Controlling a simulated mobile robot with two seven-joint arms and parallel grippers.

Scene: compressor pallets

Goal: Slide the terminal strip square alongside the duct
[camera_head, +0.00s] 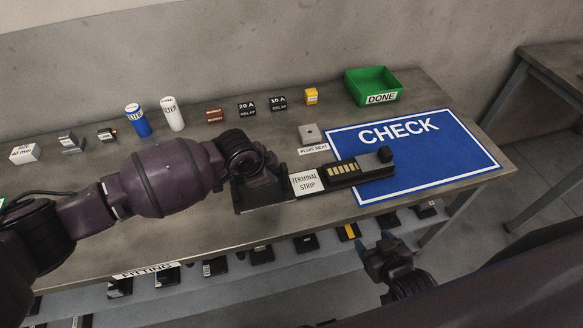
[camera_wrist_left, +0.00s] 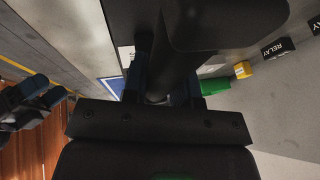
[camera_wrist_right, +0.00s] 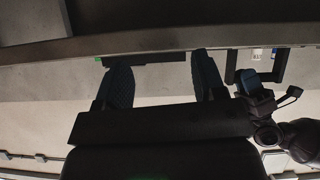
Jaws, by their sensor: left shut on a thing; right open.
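The terminal strip (camera_head: 305,183) is a long dark piece with a white label and a row of gold contacts. It lies on the bench, its right end over the blue CHECK mat (camera_head: 440,160). My left gripper (camera_head: 258,188) is at its left end, shut on a dark upright part that also shows between the fingers in the left wrist view (camera_wrist_left: 168,85); the grip itself is partly hidden. I cannot pick out the duct for certain. My right gripper (camera_head: 388,250) is open and empty in front of the bench edge; its spread fingers show in the right wrist view (camera_wrist_right: 160,78).
A grey block (camera_head: 309,133) with a PLUG NEST label stands just behind the strip. A green DONE bin (camera_head: 373,87) is at the back right. Relays, filters and small boxes line the back. A lower shelf (camera_head: 215,285) holds several dark parts. The mat's right side is clear.

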